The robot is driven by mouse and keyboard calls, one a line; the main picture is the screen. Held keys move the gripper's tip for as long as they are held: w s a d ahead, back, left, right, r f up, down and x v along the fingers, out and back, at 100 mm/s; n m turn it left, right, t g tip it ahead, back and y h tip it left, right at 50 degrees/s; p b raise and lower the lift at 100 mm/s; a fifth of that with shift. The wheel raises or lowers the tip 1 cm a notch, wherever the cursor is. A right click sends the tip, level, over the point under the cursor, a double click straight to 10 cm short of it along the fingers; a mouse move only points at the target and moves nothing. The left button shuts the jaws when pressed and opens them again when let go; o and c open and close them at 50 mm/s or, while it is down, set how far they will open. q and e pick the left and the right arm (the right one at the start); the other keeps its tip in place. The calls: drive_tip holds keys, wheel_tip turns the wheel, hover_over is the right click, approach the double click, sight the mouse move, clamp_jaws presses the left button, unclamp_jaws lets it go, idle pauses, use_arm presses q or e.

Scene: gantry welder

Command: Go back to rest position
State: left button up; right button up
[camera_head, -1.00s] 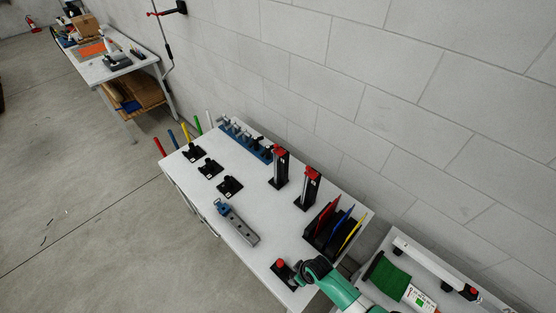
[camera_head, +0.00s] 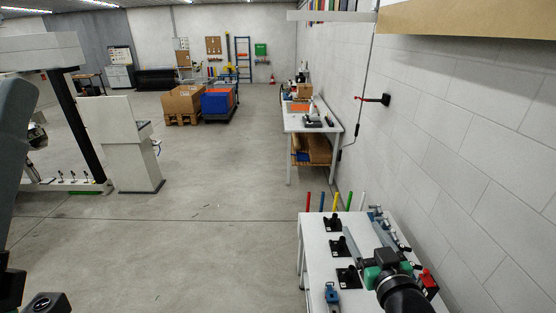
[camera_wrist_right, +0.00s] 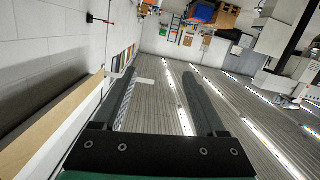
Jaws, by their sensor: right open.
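My right arm comes up from the bottom right of the head view, black and green, in front of the white workbench (camera_head: 318,262). Its gripper end (camera_head: 386,258) is seen small there, and its fingertips are hard to make out. In the right wrist view my right gripper (camera_wrist_right: 160,76) shows two dark fingers wide apart with nothing between them. They point up toward the ceiling lights. A dark part of my own body stands at the left edge of the head view. My left gripper is not seen.
Black fixtures (camera_head: 347,277) and blue clamps (camera_head: 377,215) sit on the bench close to my right arm. A block wall (camera_head: 470,150) runs along the right, with a wooden shelf (camera_head: 470,18) above. A farther bench (camera_head: 310,122) stands behind. The floor at the middle is clear.

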drive_tip(key=s+a+r+t+y, duration=0.1)
drive_tip(key=s+r+t, duration=0.25)
drive_tip(key=r, duration=0.75)
drive_tip(key=s+a+r+t, duration=0.1)
drive_tip(key=s+r+t, duration=0.25)
drive_tip(key=r, duration=0.85)
drive_tip(key=s+r+m+t, duration=0.1)
drive_tip(key=s+r+t, duration=0.3)
drive_tip(key=s+r, duration=0.7)
drive_tip(key=s, duration=0.3)
drive_tip(key=shift+s+y, duration=0.3)
drive_tip(key=shift+y, duration=0.1)
